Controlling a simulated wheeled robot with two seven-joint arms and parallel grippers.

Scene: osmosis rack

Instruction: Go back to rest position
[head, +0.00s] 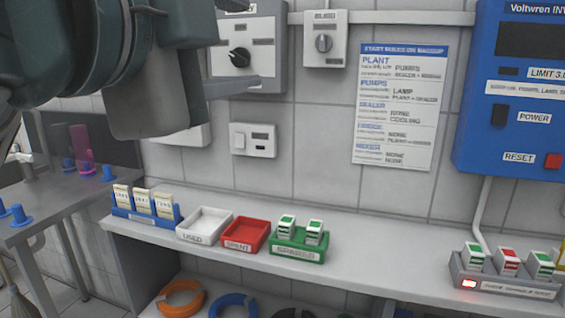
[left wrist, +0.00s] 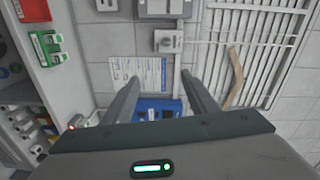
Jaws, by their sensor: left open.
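My left arm (head: 120,60) comes in from the upper left of the head view, raised in front of the wall and above the shelf. It hides part of the wall and its boxes. In the left wrist view, my left gripper (left wrist: 158,78) has its two dark fingers wide apart, with nothing between them. The blue panel and the wall notice show beyond the fingers. My right arm and gripper are not in view.
The shelf (head: 370,262) holds a white tray (head: 203,224), a red tray (head: 245,236), a green holder (head: 300,247) and a grey holder (head: 505,284) with cartridges. A blue panel (head: 510,110) is on the right wall. A metal table (head: 60,195) stands left.

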